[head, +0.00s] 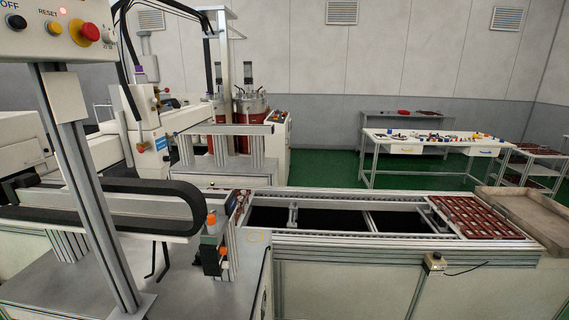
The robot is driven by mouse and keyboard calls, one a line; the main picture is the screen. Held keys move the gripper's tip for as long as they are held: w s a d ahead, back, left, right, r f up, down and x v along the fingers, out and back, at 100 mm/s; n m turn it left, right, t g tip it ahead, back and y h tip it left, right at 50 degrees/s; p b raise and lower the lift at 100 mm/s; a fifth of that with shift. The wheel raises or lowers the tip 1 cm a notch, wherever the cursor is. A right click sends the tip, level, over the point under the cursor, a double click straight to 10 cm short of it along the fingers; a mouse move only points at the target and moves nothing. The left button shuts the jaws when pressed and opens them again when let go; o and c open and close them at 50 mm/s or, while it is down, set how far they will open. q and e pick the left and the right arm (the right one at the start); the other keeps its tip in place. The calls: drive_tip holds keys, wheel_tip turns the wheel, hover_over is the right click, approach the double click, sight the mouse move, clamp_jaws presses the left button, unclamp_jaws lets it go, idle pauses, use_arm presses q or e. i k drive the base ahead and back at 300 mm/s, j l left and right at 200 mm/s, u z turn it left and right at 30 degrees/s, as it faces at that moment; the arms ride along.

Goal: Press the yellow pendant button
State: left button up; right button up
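A pale control panel (60,48) is at the top left, cut off by the picture's edges, on a grey metal post. On it is a small yellow button (53,28) under the label RESET. A red mushroom button (86,33) on a yellow collar is to its right. A dark button (16,22) under the label OFF is to its left. Nothing covers the yellow button. Neither of my grippers shows in the head view.
The panel's post (85,190) stands on a grey bench at the left. A black cable chain (130,205) passes behind it. A conveyor (350,240) with brown trays (480,217) runs right. A white table (400,150) stands behind.

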sight(55, 27)
drive_tip(key=u, duration=1.4)
